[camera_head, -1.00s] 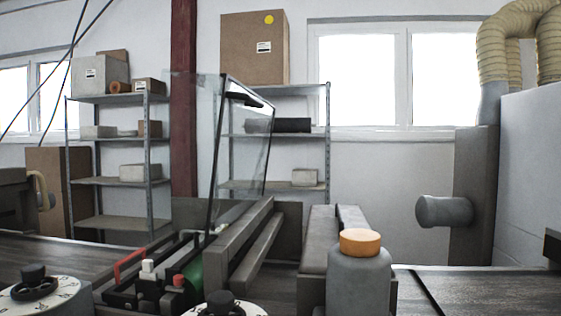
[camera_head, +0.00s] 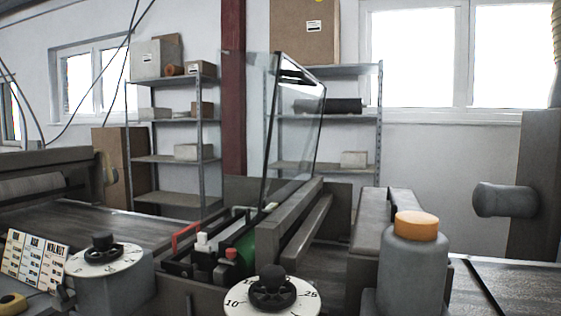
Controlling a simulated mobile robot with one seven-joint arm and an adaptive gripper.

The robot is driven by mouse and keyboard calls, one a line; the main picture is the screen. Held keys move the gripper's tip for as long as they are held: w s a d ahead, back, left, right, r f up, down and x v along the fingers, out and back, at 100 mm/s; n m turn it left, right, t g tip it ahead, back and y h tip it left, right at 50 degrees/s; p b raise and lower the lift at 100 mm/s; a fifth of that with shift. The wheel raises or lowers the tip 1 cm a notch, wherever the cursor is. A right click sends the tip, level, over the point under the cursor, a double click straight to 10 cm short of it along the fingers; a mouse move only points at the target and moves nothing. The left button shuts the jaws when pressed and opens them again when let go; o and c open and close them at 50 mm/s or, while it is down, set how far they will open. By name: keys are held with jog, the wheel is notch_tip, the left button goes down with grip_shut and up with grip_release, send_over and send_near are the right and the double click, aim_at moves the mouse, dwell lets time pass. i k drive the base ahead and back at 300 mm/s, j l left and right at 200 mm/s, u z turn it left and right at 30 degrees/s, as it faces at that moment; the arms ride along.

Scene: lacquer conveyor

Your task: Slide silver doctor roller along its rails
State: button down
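I cannot pick out a silver doctor roller for certain. The coating machine in the middle has a green roller (camera_head: 247,250), partly hidden behind a black block with a white knob (camera_head: 202,241) and a red knob (camera_head: 231,254). Two grey slanted beams (camera_head: 290,222) run beside it, under a tilted glass guard (camera_head: 290,130). A grey roller (camera_head: 30,187) shows at the left edge, under a dark housing. My gripper is not in view.
Numbered dials (camera_head: 104,260) (camera_head: 272,295) stand in front, with a label card (camera_head: 34,262) at left. A grey bottle with an orange cap (camera_head: 416,225) stands front right. A conveyor belt (camera_head: 520,285) lies at right. Metal shelves (camera_head: 172,158) stand behind.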

aim_at(199, 258)
jog(key=z, duration=0.2)
jog(key=j+z, duration=0.75)
jog(key=j, duration=0.2)
jog(key=j+z, duration=0.1)
jog(key=j, duration=0.3)
jog(key=k+j+z, duration=0.1)
jog(key=j, duration=0.25)
jog(key=k+j+z, duration=0.1)
jog(key=j, duration=0.3)
jog(key=k+j, duration=0.1)
jog(key=j, duration=0.3)
jog(key=k+j, duration=0.1)
jog(key=j, duration=0.25)
jog(key=k+j, duration=0.15)
jog(key=j, duration=0.25)
jog(key=i+j, duration=0.35)
jog(key=i, duration=0.1)
